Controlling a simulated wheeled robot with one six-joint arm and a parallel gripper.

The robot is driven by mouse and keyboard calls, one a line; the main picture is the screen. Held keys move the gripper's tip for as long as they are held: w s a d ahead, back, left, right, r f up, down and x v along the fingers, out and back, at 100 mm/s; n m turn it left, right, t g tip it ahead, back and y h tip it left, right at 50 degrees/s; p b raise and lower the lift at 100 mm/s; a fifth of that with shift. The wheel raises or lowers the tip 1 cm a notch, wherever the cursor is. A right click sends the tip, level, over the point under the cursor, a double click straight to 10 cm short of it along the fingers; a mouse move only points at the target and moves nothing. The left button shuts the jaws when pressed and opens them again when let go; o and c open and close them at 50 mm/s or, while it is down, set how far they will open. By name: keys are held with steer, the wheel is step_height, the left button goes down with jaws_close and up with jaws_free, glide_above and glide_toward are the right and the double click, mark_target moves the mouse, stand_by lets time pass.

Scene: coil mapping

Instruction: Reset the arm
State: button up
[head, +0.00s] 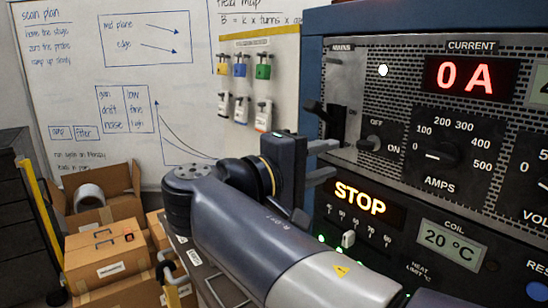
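My arm (265,235) reaches from the lower right up to the left, then bends back toward the control panel. My gripper (330,159) is at its end, in front of the panel's left part. Its two dark fingers point right with a gap between them, and nothing shows in the gap. It is just below a black lever (317,108) on the panel's left strip. I cannot tell whether a finger touches the panel. The arm and gripper hide part of the panel's lower left.
The panel has a red 0 A display (472,79), an OFF/ON switch (374,146), an AMPS dial (437,155), a lit STOP sign (359,196) and a 20 °C coil display (450,244). Padlocks (240,66) hang on a board behind. Cardboard boxes (107,258) stand lower left.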

mark_target(364, 148)
steer(key=x, duration=1)
steer(key=shift+w+d+r, duration=0.1)
steer(key=shift+d, duration=0.2)
steer(key=shift+a+r+n+p, duration=0.15)
steer(key=shift+r+n+p, duration=0.1)
steer(key=shift+n+p, duration=0.75)
steer(key=n+p, duration=0.3)
steer(key=p, duration=0.1)
steer(key=n+p, duration=0.3)
steer(key=shift+a+r+n+p, duration=0.1)
steer(key=shift+r+n+p, duration=0.1)
steer(key=shift+n+p, duration=0.2)
steer(key=n+p, duration=0.5)
steer(key=shift+w+r, duration=0.1)
steer(key=shift+w, duration=0.05)
steer(key=n+p, duration=0.1)
steer(key=n, duration=0.1)
steer(key=n+p, duration=0.1)
steer(key=n, duration=0.1)
steer(key=shift+w+a+f+p, duration=0.15)
steer(key=shift+f+p, duration=0.05)
steer(key=shift+p, duration=0.15)
